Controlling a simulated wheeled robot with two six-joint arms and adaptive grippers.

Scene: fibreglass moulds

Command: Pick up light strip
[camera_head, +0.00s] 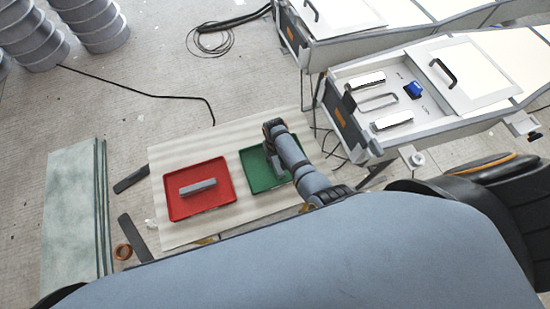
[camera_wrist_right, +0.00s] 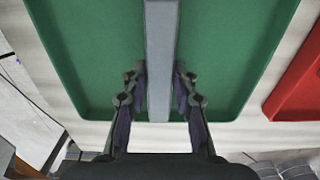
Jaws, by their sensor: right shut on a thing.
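A grey light strip (camera_wrist_right: 161,40) shows in the right wrist view, long and straight, between the two fingers of my right gripper (camera_wrist_right: 160,88). The gripper is shut on it. The green tray (camera_wrist_right: 90,50) is behind the strip; I cannot tell whether the strip still touches it. Another grey strip (camera_head: 198,187) lies in the red tray (camera_head: 217,168). My left gripper is not in view.
Both trays lie on a pale ribbed mat (camera_head: 160,220) on the concrete floor. White moulds (camera_head: 430,130) with handles stand at the right. Metal drums (camera_head: 30,35) are at the upper left and greenish sheets (camera_head: 70,220) at the left. A black cable (camera_head: 140,83) crosses the floor.

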